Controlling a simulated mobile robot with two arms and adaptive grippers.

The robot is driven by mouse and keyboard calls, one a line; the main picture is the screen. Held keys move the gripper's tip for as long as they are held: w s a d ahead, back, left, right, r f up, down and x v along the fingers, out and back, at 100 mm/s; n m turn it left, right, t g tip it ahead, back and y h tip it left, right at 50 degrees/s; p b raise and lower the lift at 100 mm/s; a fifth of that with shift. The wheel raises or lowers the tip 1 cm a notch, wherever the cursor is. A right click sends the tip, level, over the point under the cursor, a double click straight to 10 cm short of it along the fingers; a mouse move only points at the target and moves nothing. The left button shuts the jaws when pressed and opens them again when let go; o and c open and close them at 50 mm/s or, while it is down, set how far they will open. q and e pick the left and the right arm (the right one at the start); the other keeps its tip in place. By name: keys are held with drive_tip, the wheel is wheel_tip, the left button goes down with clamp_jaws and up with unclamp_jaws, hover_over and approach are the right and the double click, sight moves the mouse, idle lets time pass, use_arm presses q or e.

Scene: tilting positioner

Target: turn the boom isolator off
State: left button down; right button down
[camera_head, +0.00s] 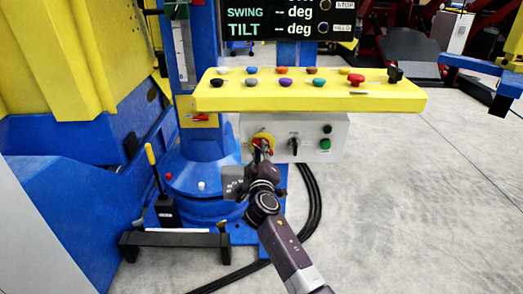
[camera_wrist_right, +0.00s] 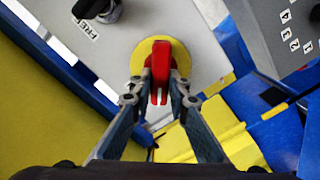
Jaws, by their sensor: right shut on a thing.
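The boom isolator is a red handle on a round yellow plate (camera_head: 264,136), on the front of a grey box (camera_head: 318,150) below the yellow button panel. In the right wrist view the red handle (camera_wrist_right: 160,65) stands on its yellow disc (camera_wrist_right: 187,75), lined up with the fingers. My right gripper (camera_head: 262,148) reaches the handle from below. Its fingertips (camera_wrist_right: 160,96) are closed on the handle's near end from both sides. In the head view the gripper hides part of the handle. My left gripper is not in view.
A black rotary knob (camera_head: 294,145) and green buttons (camera_head: 326,142) sit right of the isolator. The yellow panel (camera_head: 385,100) with several coloured buttons overhangs the box. A black lever with yellow grip (camera_head: 152,165) stands at left.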

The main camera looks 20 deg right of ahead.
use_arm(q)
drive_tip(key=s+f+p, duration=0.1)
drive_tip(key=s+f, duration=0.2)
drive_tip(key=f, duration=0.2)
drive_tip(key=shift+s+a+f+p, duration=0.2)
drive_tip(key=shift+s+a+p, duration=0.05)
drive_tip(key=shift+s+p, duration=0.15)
use_arm(e)
drive_tip(key=shift+a+f+n, duration=0.1)
drive_tip(key=shift+f+n, duration=0.1)
drive_tip(key=shift+n, duration=2)
drive_tip(key=shift+a+f+n, duration=0.1)
drive_tip(key=shift+f+n, duration=0.05)
drive_tip(key=shift+n, duration=2.05)
drive_tip(key=c, duration=1.8)
unclamp_jaws()
drive_tip(key=shift+c, duration=0.2)
drive_tip(key=shift+s, duration=0.1)
drive_tip(key=v, duration=1.1)
drive_tip(key=shift+s, duration=0.4)
drive_tip(key=shift+a, duration=0.1)
